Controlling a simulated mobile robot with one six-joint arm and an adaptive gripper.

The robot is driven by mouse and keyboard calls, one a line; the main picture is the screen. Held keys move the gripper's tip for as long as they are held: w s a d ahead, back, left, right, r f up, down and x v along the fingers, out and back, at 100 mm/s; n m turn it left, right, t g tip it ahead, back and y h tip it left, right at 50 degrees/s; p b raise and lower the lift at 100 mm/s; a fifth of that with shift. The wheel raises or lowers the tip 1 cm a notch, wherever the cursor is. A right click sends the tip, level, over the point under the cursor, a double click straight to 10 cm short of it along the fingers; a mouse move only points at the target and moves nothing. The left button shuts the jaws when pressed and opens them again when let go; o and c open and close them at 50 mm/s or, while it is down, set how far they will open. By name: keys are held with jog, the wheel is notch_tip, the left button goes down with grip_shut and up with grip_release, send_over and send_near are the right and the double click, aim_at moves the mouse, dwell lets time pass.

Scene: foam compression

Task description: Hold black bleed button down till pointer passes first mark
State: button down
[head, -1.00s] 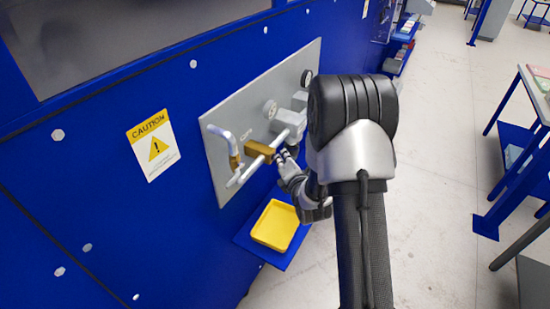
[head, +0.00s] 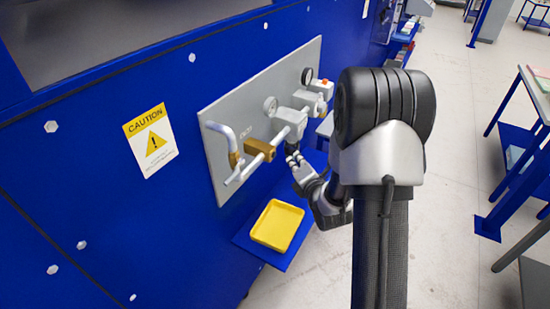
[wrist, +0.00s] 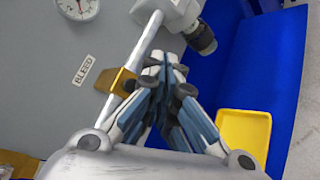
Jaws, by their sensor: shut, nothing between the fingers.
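The brass bleed block (head: 258,148) sits on the pipe (head: 237,175) of the grey panel; in the wrist view the block (wrist: 117,80) is left of my fingers, below the BLEED label (wrist: 82,69). My gripper (head: 293,160) is shut and empty, right of the block with a gap in the head view. Its fingertips (wrist: 163,64) are together in the wrist view. A dial gauge (wrist: 78,8) is cut off at the top, its pointer unreadable; it also shows in the head view (head: 270,106).
A grey valve body with a black knob (wrist: 203,42) is just beyond my fingertips. A yellow tray (head: 277,225) lies on a blue shelf below.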

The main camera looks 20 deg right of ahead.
jog(key=shift+s+d+b, duration=0.35)
jog(key=shift+s+d, duration=0.3)
jog(key=shift+s, duration=0.25)
jog(key=s+a+r+m+g+b, duration=0.3)
jog(key=s+a+r+m+g, duration=0.2)
jog(key=s+a+r+m, duration=0.45)
jog(key=s+a+m+g, duration=0.3)
jog(key=s+m, duration=0.4)
jog(key=s, duration=0.4)
jog(key=s+a+f+m+g+y+b, duration=0.1)
jog(key=s+a+m, duration=0.4)
jog(key=s, duration=0.7)
jog(key=shift+a+m+g+y+b, duration=0.2)
jog(key=shift+m+g+y+b, duration=0.1)
jog(key=shift+m+g, duration=0.6)
